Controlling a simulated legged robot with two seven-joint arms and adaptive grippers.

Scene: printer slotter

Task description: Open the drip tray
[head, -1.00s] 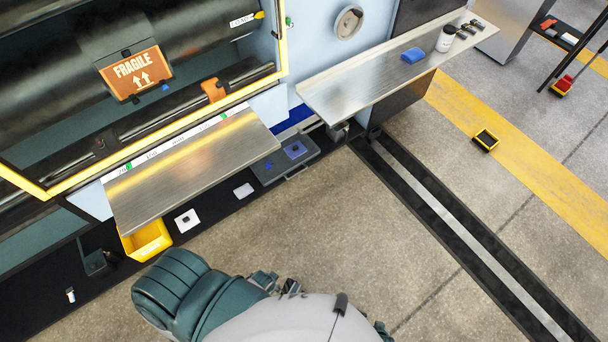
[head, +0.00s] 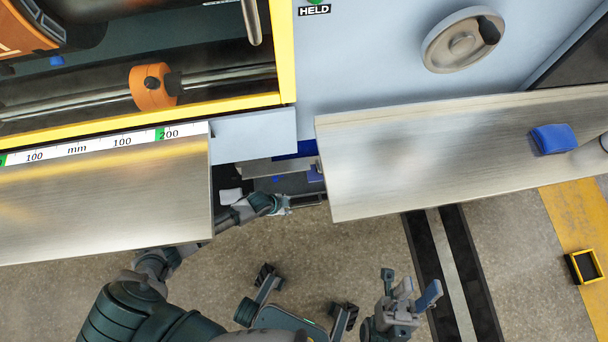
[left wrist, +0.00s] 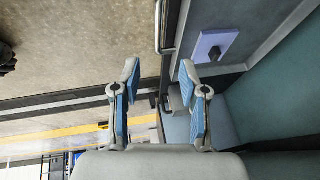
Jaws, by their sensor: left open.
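The drip tray (head: 290,186) is a dark grey low tray under the machine, in the gap between two metal shelves in the head view. Its bar handle (head: 306,201) is on the front edge. My left gripper (head: 284,204) is beside the handle's left end. In the left wrist view, the left gripper (left wrist: 160,82) is open and empty, with blue-padded fingers. The handle (left wrist: 159,27) lies ahead of the gap between them, and the tray (left wrist: 195,18) is to its right. My right gripper (head: 409,292) is open and empty over the floor.
The left metal shelf (head: 100,205) partly covers my left arm. The right metal shelf (head: 390,155) carries a blue block (head: 553,139). A handwheel (head: 462,40) is on the machine wall. A yellow-edged black bin (head: 584,267) is on the floor. Floor before the tray is clear.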

